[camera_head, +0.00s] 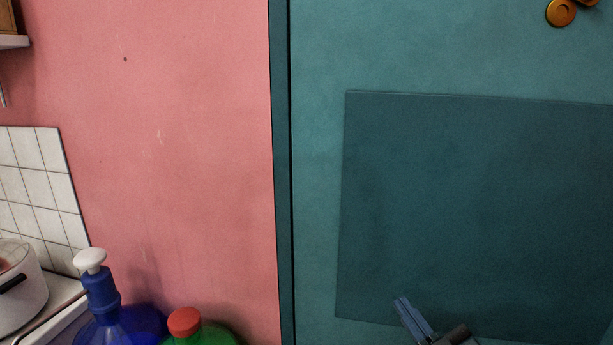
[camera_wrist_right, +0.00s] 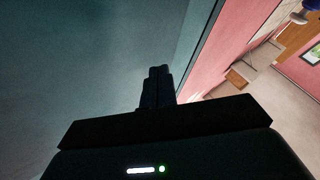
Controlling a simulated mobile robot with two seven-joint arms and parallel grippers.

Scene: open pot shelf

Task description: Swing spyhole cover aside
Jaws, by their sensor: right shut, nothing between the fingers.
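A round brass piece (camera_head: 560,12) is on the teal door (camera_head: 320,60) at the top right of the head view. A second brass piece (camera_head: 589,2) beside it is cut off by the top edge. I cannot tell which of the two is the spyhole cover. My right gripper (camera_head: 402,303) is low in front of the door, well below and left of the brass pieces. It also shows in the right wrist view (camera_wrist_right: 158,72), shut and empty, with the door behind it. My left gripper is not in view.
The door has a darker recessed-looking panel (camera_head: 470,200). A pink wall (camera_head: 170,120) is left of the door frame. A blue bottle with a white pump (camera_head: 100,290), a green bottle with a red cap (camera_head: 185,322) and a white pot (camera_head: 20,300) stand at lower left.

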